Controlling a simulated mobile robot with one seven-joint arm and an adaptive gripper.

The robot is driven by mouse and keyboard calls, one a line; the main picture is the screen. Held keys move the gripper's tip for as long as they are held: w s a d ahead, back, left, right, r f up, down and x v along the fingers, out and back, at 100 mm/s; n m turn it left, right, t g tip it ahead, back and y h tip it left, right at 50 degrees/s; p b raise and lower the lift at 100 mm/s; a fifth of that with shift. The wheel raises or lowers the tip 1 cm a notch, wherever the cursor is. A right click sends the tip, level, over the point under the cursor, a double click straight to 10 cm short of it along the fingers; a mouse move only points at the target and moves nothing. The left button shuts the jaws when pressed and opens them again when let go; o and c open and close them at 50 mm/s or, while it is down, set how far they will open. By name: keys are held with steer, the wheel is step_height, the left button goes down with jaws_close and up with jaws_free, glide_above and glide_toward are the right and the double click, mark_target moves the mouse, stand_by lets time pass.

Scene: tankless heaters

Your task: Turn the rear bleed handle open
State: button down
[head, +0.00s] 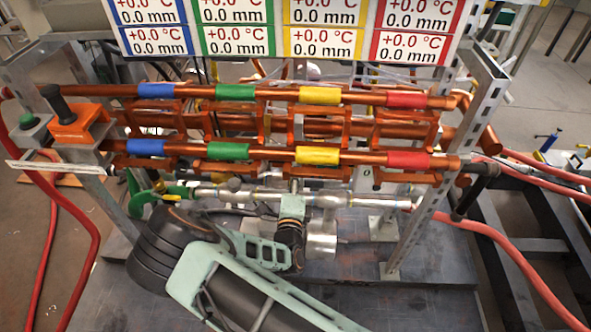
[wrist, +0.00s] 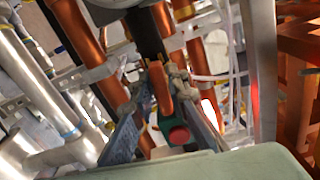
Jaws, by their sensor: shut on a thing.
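In the wrist view, my gripper (wrist: 162,80) reaches in among the pipes, and its two fingers close from both sides on a small orange handle (wrist: 160,88). I take this to be the rear bleed handle. A green part with a red round end (wrist: 178,135) sits just below it, between the fingers. The handle's turn angle is hard to tell. In the head view, my arm comes up from the bottom toward the middle of the pipe rack; the fingertips and the gripped handle cannot be made out there.
Copper pipes with blue, green, yellow and red bands (head: 320,95) run across the rack. A silver pipe (head: 330,199) lies low in front. A metal post (head: 415,235) stands at right. A green handle (head: 142,203) is at left. Red hoses (head: 510,262) hang at both sides.

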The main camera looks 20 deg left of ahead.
steer(key=shift+d+f, duration=0.1)
stand_by(0.3)
steer(key=c, duration=2)
jaws_free()
steer(key=shift+s, duration=0.1)
steer(key=v, duration=1.1)
steer(key=shift+s, duration=0.4)
